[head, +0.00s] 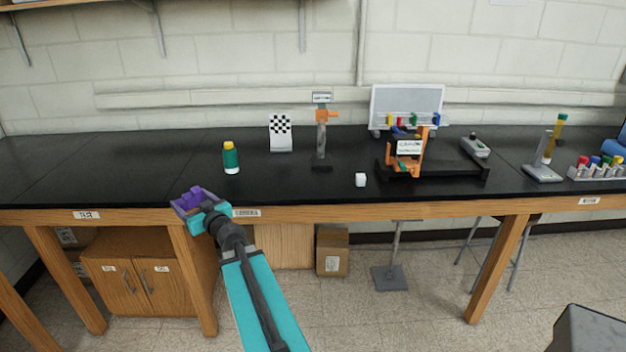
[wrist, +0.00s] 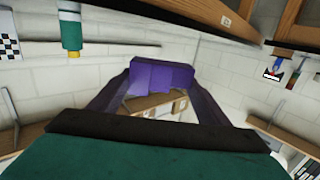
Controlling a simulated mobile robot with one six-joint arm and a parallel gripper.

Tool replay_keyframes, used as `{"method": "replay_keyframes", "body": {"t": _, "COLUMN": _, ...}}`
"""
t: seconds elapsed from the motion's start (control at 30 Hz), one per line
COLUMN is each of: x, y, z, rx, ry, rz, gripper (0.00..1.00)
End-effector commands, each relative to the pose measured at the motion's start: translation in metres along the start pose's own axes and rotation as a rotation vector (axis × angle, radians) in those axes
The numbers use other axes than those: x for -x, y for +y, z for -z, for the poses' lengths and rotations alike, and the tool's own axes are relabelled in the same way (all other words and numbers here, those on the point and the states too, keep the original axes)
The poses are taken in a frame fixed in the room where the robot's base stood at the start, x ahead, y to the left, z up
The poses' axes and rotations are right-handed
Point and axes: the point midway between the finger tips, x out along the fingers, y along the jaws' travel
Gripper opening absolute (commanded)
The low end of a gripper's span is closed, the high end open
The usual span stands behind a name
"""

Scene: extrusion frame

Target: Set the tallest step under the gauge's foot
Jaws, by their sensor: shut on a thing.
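My gripper (head: 203,207) is shut on a purple stepped block (head: 193,196) at the front edge of the black bench, left of the middle. In the wrist view the purple block (wrist: 150,76) sits between the two fingers; its steps show as differing shades, but I cannot tell which is tallest. A post stand (head: 321,140) with a small display on top and an orange clamp looks like the gauge. It stands upright farther back and to the right of my gripper, on a dark base. Its foot is too small to make out.
A green bottle with a yellow cap (head: 231,158) stands between my gripper and the stand. A checkered card (head: 280,132) is behind. A dark-based orange fixture (head: 408,160) stands to the right. Bench between bottle and cube is clear.

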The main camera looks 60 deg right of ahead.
Motion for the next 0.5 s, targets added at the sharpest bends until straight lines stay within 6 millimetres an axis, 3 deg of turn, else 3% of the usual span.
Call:
{"method": "replay_keyframes", "body": {"t": 0.1, "x": 0.008, "y": 0.054, "z": -0.001, "rx": -0.007, "ry": 0.0, "rz": -0.124, "gripper": 0.41}}
{"method": "replay_keyframes", "body": {"t": 0.3, "x": 0.03, "y": 0.136, "z": -0.008, "rx": -0.018, "ry": 0.0, "rz": -0.304, "gripper": 0.41}}
{"method": "replay_keyframes", "body": {"t": 0.5, "x": 0.055, "y": 0.196, "z": -0.015, "rx": -0.023, "ry": 0.0, "rz": -0.428, "gripper": 0.41}}
